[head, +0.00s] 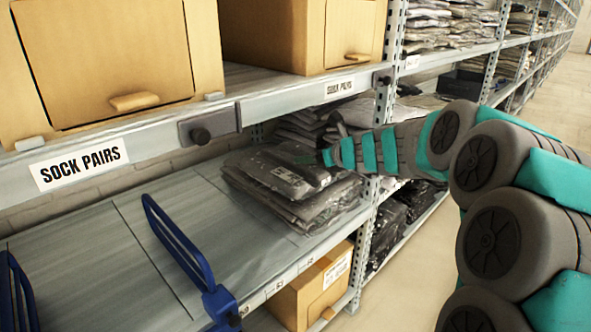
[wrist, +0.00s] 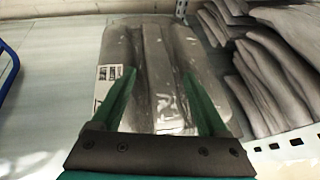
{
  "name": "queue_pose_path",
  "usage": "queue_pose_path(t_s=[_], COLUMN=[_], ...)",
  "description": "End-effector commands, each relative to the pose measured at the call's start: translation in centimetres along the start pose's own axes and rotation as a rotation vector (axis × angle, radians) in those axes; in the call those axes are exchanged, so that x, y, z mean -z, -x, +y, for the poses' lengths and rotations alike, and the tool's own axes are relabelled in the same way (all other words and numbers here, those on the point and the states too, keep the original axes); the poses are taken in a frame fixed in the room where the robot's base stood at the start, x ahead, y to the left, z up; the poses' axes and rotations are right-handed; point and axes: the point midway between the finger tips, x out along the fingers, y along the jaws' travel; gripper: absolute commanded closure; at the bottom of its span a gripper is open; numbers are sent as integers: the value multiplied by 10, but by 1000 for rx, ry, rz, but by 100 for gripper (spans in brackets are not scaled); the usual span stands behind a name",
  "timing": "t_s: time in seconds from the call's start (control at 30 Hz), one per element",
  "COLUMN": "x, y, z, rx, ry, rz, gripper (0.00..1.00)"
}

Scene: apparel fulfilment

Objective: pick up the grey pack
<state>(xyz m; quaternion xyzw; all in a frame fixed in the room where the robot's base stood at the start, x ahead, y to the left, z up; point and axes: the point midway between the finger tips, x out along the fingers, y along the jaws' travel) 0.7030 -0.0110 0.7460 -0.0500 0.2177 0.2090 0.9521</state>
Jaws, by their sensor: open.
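A grey pack (wrist: 155,50) in clear, shiny wrapping lies flat on the shelf in the wrist view, with a white printed label at its left edge. In the head view the dark grey packs (head: 285,187) lie in a low stack on the middle shelf, near the upright. My gripper (wrist: 159,74) is open, its two green fingers spread over the pack with nothing held between them. In the head view my gripper (head: 312,158) hangs at the top of the stack. I cannot tell whether the fingertips touch the pack.
More grey packs (wrist: 275,60) are piled close on the right in the wrist view. A blue divider (head: 185,250) stands on the shelf to the left, with bare shelf (head: 140,215) around it. A perforated upright (head: 383,120) and the upper shelf edge (head: 265,112) bound the space. Cardboard boxes (head: 105,60) sit above.

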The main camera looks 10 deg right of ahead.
Motion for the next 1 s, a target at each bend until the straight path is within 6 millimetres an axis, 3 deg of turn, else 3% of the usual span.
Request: queue_pose_path(t_s=[0.37, 0.7, 0.97, 1.0], x=[1, 3, 1, 1], y=[-32, -74, -77, -77], z=[1, 3, 3, 3], rx=[0, -1, 0, -1], ry=[-7, -6, -5, -5], rz=[0, 0, -1, -1], gripper=[23, 23, 23, 27])
